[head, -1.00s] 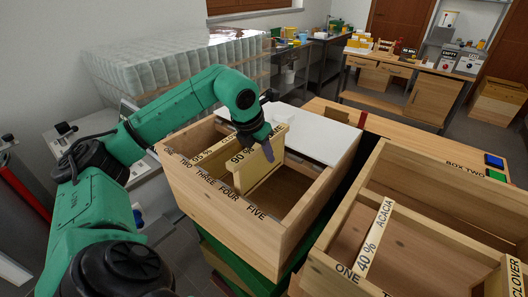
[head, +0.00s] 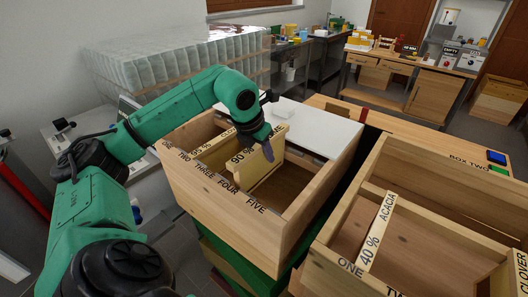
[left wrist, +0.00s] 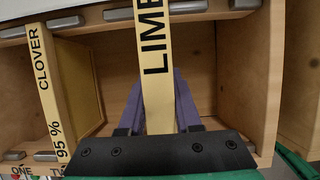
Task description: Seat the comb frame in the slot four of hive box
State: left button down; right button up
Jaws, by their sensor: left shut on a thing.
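The comb frame (head: 238,162) has a pale yellow top bar lettered 90 % and LIME. My left gripper (head: 268,151) is shut on its top bar, with purple fingers on both sides. The left wrist view shows the bar (left wrist: 153,60) between the fingers. The open wooden hive box (head: 285,232) has its front rim lettered ONE to FIVE. The frame hangs over the box, its near end around THREE and FOUR. Its top is above the rim; whether its lower part is in a slot cannot be told. My right gripper is not in view.
A CLOVER 95 % frame (left wrist: 47,85) sits in the hive box near ONE and TWO. A white cover (head: 318,130) lies at the box's back. A second open box (head: 440,185) on the right holds an ACACIA 40 % frame (head: 376,235). Space beyond FOUR is empty.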

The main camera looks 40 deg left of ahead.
aim_at(249, 151)
pick_arm(q)
jog(key=shift+f+b, duration=2.8)
jog(key=shift+f, duration=0.45)
jog(key=c, duration=0.5)
grip_release()
jog(key=shift+s, duration=0.1)
jog(key=p+v, duration=0.1)
jog(key=v, duration=1.3)
jog(key=shift+s+d+r, duration=0.15)
jog(key=shift+s+r, duration=0.05)
jog(key=shift+r, duration=0.15)
jog(key=shift+f, duration=0.1)
